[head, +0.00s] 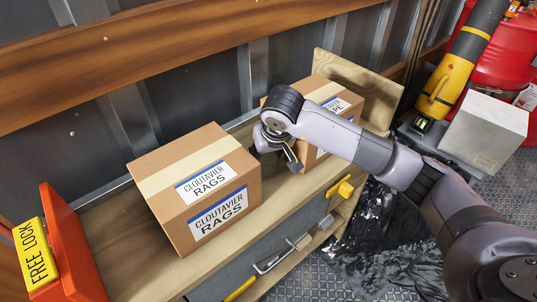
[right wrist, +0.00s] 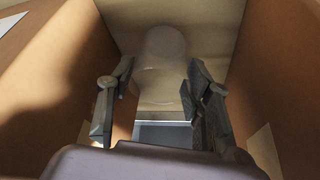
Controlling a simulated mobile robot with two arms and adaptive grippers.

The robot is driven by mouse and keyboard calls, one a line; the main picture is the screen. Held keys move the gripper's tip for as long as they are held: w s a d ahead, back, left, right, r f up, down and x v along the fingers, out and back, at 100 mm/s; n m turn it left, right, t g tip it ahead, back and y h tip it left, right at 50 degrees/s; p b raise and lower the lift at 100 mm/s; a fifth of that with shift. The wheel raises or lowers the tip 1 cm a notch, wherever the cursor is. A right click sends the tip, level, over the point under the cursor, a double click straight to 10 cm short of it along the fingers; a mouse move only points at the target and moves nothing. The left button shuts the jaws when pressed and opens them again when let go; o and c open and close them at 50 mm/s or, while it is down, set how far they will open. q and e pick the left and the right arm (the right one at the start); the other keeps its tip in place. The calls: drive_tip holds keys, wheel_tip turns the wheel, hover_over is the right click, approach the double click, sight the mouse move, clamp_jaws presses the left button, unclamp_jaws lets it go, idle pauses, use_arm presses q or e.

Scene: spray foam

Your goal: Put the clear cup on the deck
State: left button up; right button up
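The clear cup (right wrist: 163,62) shows as a pale translucent form in the right wrist view, between two cardboard walls. In the head view it is mostly hidden by my right gripper (head: 283,158), which reaches down between two boxes on the wooden shelf. In the right wrist view the fingers of my right gripper (right wrist: 158,88) are spread, one to each side of the cup, with gaps still visible. My left gripper is not in view. Which surface is the deck I cannot tell; a metal tread-plate floor (head: 295,288) shows at the lower right.
A rags box (head: 165,180) stands left of the gripper and a second box (head: 318,92) right of it, leaving a narrow gap. A red case (head: 75,250) is at the left. Black plastic (head: 375,230) lies on the floor. A white box (head: 487,130) stands at the right.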

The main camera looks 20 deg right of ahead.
drive_tip(key=o, duration=0.4)
drive_tip(key=shift+c, duration=0.2)
